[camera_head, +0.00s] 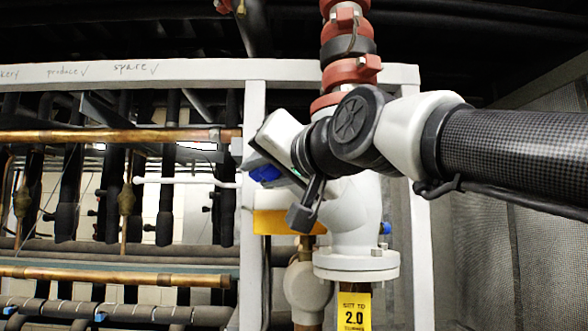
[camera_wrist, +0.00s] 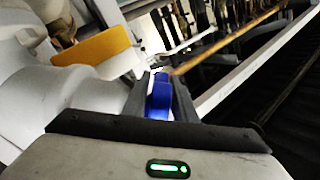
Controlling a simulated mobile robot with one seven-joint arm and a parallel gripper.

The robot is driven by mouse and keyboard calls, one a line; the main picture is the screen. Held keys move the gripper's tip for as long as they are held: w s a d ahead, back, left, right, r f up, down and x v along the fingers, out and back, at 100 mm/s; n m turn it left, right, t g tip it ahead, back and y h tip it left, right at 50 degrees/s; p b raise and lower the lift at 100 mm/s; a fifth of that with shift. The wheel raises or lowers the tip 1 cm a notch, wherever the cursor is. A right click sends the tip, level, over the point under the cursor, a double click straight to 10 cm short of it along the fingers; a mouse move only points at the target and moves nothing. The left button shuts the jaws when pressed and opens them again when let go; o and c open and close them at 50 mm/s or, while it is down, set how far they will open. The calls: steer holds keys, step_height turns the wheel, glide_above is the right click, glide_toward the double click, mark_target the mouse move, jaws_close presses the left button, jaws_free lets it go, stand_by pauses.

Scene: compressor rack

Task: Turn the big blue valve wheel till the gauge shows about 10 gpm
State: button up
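The blue valve wheel shows only in part: a blue piece (camera_head: 265,173) beside my gripper in the head view, and a blue piece (camera_wrist: 159,99) between my fingers in the wrist view. The rest of the wheel is hidden by my gripper. My gripper (camera_wrist: 160,85) has one finger on each side of the blue piece, close to it. In the head view my gripper (camera_head: 268,158) covers the valve front. No gauge face is visible.
A white flanged pipe body (camera_head: 357,262) stands just behind my gripper, with a yellow part (camera_head: 288,222) next to it. A yellow tag (camera_head: 354,308) reads "SET TO 2.0". Red pipe fittings (camera_head: 350,68) rise above. Copper pipes (camera_head: 120,136) and a white frame (camera_head: 253,110) are left.

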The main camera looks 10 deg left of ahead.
jaws_close()
steer(key=shift+r+p, duration=0.1)
steer(key=shift+p, duration=0.35)
